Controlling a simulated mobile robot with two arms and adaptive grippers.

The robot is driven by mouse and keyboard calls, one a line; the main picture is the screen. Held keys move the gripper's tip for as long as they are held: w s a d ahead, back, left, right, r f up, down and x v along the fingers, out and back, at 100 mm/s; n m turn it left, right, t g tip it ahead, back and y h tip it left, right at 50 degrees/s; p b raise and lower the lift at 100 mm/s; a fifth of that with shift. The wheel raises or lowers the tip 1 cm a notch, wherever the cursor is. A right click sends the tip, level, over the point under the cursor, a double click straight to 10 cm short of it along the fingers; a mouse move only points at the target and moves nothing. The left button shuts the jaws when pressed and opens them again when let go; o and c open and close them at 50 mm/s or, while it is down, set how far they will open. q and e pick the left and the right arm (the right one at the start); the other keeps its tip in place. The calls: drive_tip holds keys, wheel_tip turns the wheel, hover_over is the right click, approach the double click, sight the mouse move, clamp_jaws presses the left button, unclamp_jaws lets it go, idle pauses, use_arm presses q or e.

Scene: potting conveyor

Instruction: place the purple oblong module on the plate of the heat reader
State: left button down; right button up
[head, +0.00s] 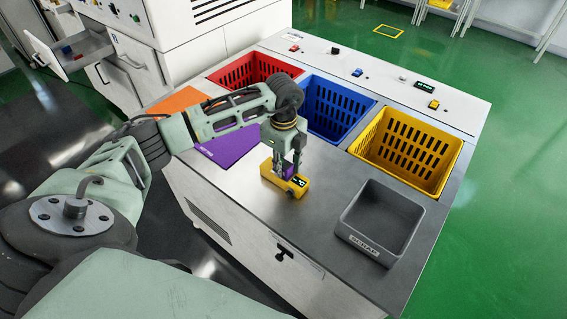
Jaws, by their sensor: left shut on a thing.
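My left gripper (287,167) reaches down over the heat reader (300,183), a small yellow device with a dark display on the grey worktop. The gripper is shut on the purple oblong module (288,171), of which only a small purple patch shows between the fingers. The module is at the heat reader, low over its top. The fingers hide most of the module and the reader's plate, so I cannot tell whether the two touch. My right gripper is not in view.
Red (236,73), blue (352,99) and yellow (452,160) baskets are sunk along the back. A grey scrap tray (400,203) stands at right. A purple mat (228,150) and an orange mat (174,103) lie left. The worktop between reader and tray is clear.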

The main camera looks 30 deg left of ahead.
sight(284, 163)
use_arm(q)
drive_tip(key=c, duration=1.4)
unclamp_jaws()
drive_tip(key=shift+r+p, duration=0.2)
drive_tip(key=shift+p, duration=0.1)
drive_tip(key=shift+r+b, duration=0.25)
drive_tip(key=shift+b, duration=0.05)
wheel_tip(284, 163, up, 11)
drive_tip(key=b, duration=0.3)
drive_tip(key=shift+r, duration=0.2)
